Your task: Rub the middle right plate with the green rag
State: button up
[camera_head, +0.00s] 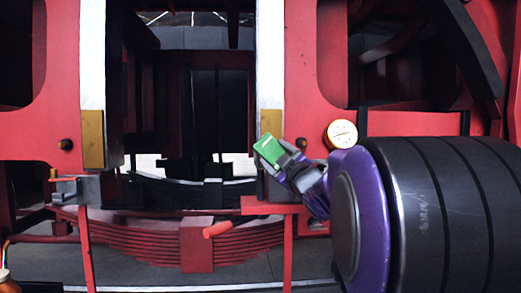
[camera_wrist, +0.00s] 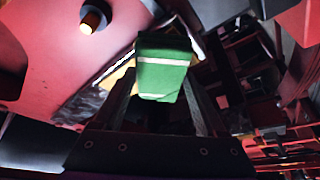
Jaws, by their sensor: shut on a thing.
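The green rag (camera_head: 268,149) is a small block-like pad with a pale stripe, seen in the wrist view (camera_wrist: 164,72). My gripper (camera_head: 283,160) is shut on it and holds it out at the tips of its fingers. The right yellow-brown plate (camera_head: 271,121) is at the lower end of the right white upright. The rag overlaps the plate's lower part in the head view. In the wrist view a yellowish edge of the plate (camera_wrist: 121,73) shows behind and left of the rag. I cannot tell whether the rag touches it.
A similar plate (camera_head: 92,138) is on the left upright. A leaf spring (camera_head: 150,232) and a red rod end (camera_head: 217,230) lie below. The dark gap between the uprights is open.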

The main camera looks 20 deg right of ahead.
jog(key=shift+w+f, duration=0.1)
jog(key=shift+f, duration=2)
jog(key=s+a, duration=0.1)
jog(key=s, duration=0.4)
jog(key=shift+s+a, duration=0.3)
jog(key=shift+s, duration=0.1)
jog(key=s, duration=0.3)
jog(key=shift+a+r, duration=0.2)
jog(key=shift+a, duration=0.15)
